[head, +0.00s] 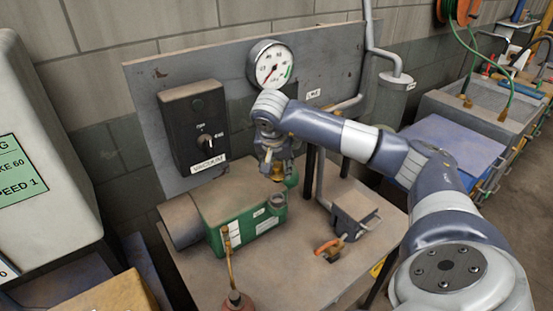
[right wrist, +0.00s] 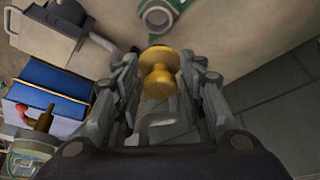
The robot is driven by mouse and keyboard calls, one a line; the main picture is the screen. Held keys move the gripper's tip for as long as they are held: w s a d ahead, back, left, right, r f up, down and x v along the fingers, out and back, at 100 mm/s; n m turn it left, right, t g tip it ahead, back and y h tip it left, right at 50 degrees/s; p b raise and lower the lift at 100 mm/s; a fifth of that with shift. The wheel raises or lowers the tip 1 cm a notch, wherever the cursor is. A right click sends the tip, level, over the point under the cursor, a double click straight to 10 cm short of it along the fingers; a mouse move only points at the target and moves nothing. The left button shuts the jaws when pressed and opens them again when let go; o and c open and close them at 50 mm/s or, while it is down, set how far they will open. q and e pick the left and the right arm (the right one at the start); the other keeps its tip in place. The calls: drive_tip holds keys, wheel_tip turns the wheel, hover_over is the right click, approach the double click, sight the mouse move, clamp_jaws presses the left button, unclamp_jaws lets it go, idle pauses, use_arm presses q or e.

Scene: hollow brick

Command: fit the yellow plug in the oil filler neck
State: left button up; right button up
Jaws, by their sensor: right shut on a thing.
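The yellow plug (head: 278,173) is held in my right gripper (head: 270,152), above the bench. In the right wrist view the plug (right wrist: 157,80) stands between the two fingers (right wrist: 160,66), its wide round end towards the top of the picture. The green pump (head: 243,224) with a grey motor sits on the bench. Its oil filler neck (head: 277,202) is an open, upright ring at its right end, just below the plug and apart from it. The open neck (right wrist: 157,16) also shows at the top of the right wrist view. My left gripper is not in view.
A red oil can (head: 236,301) with a tall spout stands in front of the pump. An orange-handled valve (head: 329,248) and a grey box (head: 356,214) are to the right. Behind are a dark vacuum switch box (head: 196,127) and a round gauge (head: 269,65) on a panel (head: 228,62).

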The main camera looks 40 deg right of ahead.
sight(277, 180)
drive_tip(key=shift+s+a+f+b, duration=0.1)
drive_tip(key=shift+f+b, duration=0.25)
drive_tip(key=shift+f, duration=0.15)
drive_tip(key=shift+s+a+f+b, duration=0.1)
drive_tip(key=shift+f+b, duration=0.25)
drive_tip(key=shift+f, duration=0.1)
wheel_tip(277, 180, down, 4)
drive_tip(key=shift+w+d+r+b, duration=0.15)
drive_tip(key=shift+r+b, duration=0.05)
drive_tip(key=shift+b, duration=1)
drive_tip(key=shift+r, duration=0.2)
drive_tip(key=shift+f, duration=0.45)
use_arm(q)
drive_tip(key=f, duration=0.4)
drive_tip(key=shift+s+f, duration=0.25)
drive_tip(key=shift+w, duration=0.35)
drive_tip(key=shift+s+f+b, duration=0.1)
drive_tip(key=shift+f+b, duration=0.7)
drive_tip(key=shift+b, duration=0.25)
use_arm(e)
drive_tip(key=shift+f, duration=1.15)
